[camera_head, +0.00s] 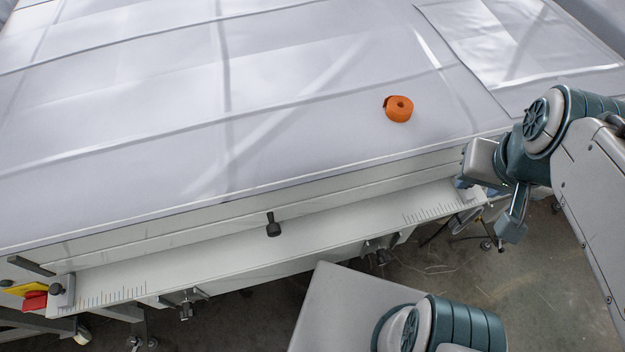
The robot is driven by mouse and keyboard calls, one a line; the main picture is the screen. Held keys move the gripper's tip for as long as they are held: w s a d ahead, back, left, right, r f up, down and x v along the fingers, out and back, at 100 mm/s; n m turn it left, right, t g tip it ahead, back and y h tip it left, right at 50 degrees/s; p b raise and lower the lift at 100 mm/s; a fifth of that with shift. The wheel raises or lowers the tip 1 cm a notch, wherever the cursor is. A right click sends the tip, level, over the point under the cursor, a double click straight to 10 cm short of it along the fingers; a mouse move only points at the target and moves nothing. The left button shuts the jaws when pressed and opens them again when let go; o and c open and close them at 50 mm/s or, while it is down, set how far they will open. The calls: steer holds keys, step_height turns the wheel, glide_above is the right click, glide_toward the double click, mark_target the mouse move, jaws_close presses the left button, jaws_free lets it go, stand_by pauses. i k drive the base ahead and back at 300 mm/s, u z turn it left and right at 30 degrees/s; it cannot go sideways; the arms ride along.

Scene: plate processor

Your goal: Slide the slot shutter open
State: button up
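The plate processor's pale front face carries a long narrow strip that looks like the slot shutter (180,226), with thin seams running along it. A black knob (273,226) stands out near the middle of this face. I cannot tell from this view how far the shutter is open. My gripper (488,205) is at the right end of the front ledge, well to the right of the knob. Its two fingers are spread apart, with nothing visible held between them. Whether a finger touches the ledge end is unclear.
A ruled ledge (330,232) runs below the front face. An orange tape roll (398,108) lies on the white covered top (200,120). A red block (34,301), yellow part and small dark knob (57,289) sit at the left end. Open floor (450,275) lies below right.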

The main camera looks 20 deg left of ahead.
mark_target(273, 229)
steer(key=z, duration=0.05)
steer(key=k, duration=0.45)
steer(key=u, duration=0.4)
steer(key=i, duration=0.4)
steer(key=u, duration=1.3)
steer(key=k, duration=0.95)
steer(key=u, duration=0.15)
